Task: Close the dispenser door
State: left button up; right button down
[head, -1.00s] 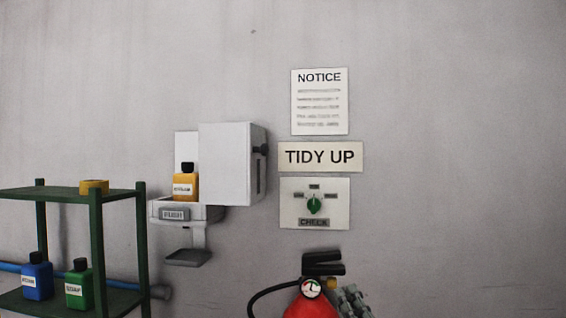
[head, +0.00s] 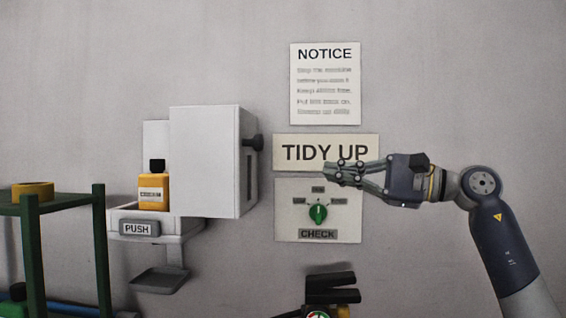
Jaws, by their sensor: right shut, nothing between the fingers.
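The white dispenser (head: 130,211) is fixed to the wall left of centre, with a PUSH plate on its front and a drip tray below. Its door (head: 205,160) stands open, swung out to the right side, with a dark knob (head: 257,142) on its right side. A yellow bottle (head: 154,192) with a black cap stands inside the dispenser. My right gripper (head: 328,175) is shut and empty, pointing left in front of the signs, to the right of the door and apart from it. My left gripper is not in view.
A green shelf (head: 102,255) with a yellow tape roll (head: 33,191) stands at lower left. A fire extinguisher's black handle (head: 332,288) shows at the bottom. A NOTICE sheet (head: 325,85), a TIDY UP sign (head: 298,152) and a CHECK dial panel (head: 345,224) are on the wall.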

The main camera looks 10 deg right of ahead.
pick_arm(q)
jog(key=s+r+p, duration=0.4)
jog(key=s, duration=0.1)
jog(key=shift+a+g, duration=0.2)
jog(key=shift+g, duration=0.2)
pick_arm(e)
jog(key=w+a+r, duration=0.1)
jog(key=a+r, duration=0.2)
jog(key=a, duration=0.7)
jog(key=shift+w+a+r, duration=0.2)
jog(key=shift+w+a, duration=0.15)
jog(key=shift+w, duration=0.05)
